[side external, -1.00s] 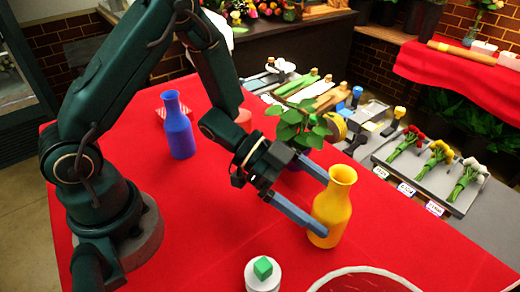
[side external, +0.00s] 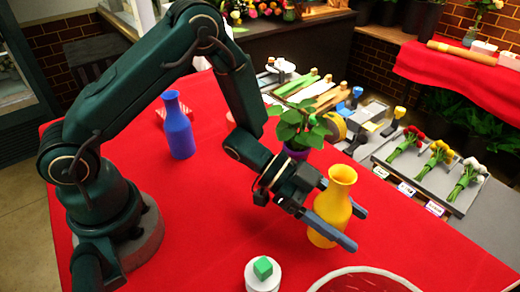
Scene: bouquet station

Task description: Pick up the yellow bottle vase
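The yellow bottle vase (side external: 343,180) stands upright on the red cloth near the right front. My gripper (side external: 356,229) reaches it from the left, with one finger crossing the near side of its body and the other passing behind it. The fingertips stick out past the vase's right side. The fingers look closed in on the vase body, though the contact on the far side is hidden. The vase shows no clear lift off the cloth.
A potted plant (side external: 298,127) stands close behind my gripper. A blue bottle vase (side external: 178,127) is at the left. A white container with a green block (side external: 263,268) and a round red, white-rimmed mat (side external: 365,270) lie in front. A flower tray (side external: 425,175) is at right.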

